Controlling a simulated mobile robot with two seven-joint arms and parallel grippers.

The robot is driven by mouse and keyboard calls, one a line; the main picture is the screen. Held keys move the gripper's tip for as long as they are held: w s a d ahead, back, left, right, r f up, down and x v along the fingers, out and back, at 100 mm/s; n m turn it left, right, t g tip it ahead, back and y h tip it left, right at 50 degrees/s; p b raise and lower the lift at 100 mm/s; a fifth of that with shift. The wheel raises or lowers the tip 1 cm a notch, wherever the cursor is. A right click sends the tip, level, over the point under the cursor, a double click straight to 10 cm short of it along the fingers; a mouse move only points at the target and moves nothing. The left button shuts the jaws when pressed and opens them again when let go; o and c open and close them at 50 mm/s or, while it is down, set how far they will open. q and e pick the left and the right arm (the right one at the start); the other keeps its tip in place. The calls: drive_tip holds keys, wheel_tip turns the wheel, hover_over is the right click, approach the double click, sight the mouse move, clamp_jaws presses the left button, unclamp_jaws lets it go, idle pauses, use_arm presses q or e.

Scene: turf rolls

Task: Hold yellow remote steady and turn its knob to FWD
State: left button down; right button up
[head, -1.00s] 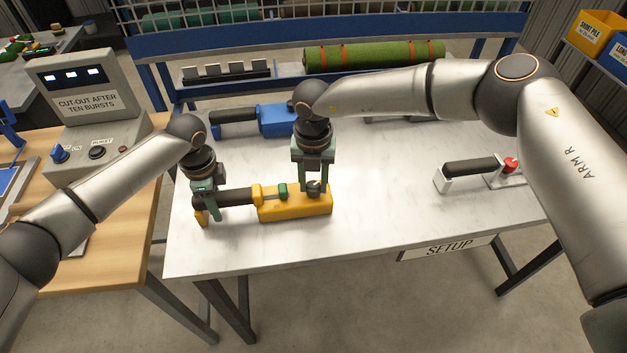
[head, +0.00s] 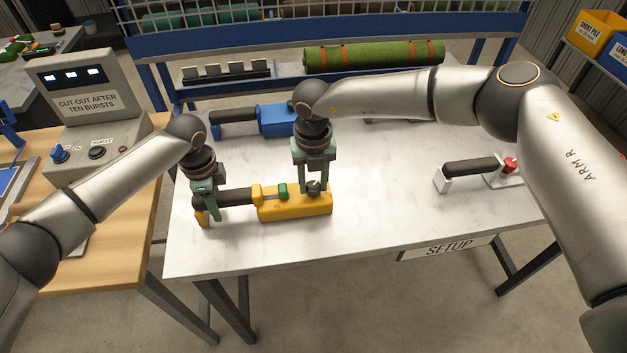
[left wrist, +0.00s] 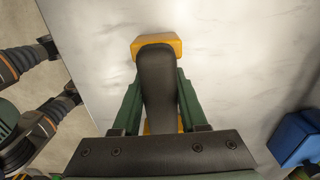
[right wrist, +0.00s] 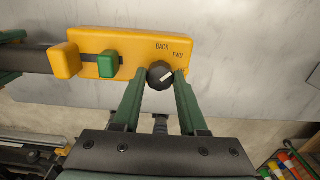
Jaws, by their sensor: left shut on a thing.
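The yellow remote (head: 296,206) lies on the white table, its dark handle (head: 238,196) to the left. My left gripper (head: 207,215) is shut on the handle; its green fingers also flank the handle in the left wrist view (left wrist: 157,85). My right gripper (head: 313,188) points down over the right end of the remote. In the right wrist view its fingers stand on both sides of the black knob (right wrist: 160,75); whether they press on it is unclear. BACK is printed left of FWD.
A green slider (right wrist: 108,64) sits on the remote left of the knob. A blue remote (head: 277,120) lies behind on the table. A black-handled device with a red button (head: 510,165) stands at the right. The table's middle right is clear.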

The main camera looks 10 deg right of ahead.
sight(313, 185)
use_arm(q)
drive_tip(key=shift+s+f, duration=0.2)
drive_tip(key=shift+f, duration=0.05)
use_arm(e)
drive_tip(key=o, duration=0.4)
wheel_tip(313, 185, up, 12)
drive_tip(key=shift+r, duration=0.1)
idle(0.4)
use_arm(q)
drive_tip(key=c, duration=0.8)
unclamp_jaws()
drive_tip(key=o, duration=0.4)
drive_tip(key=shift+w+r, duration=0.1)
drive_tip(key=shift+o, duration=0.2)
drive_tip(key=shift+r, duration=0.1)
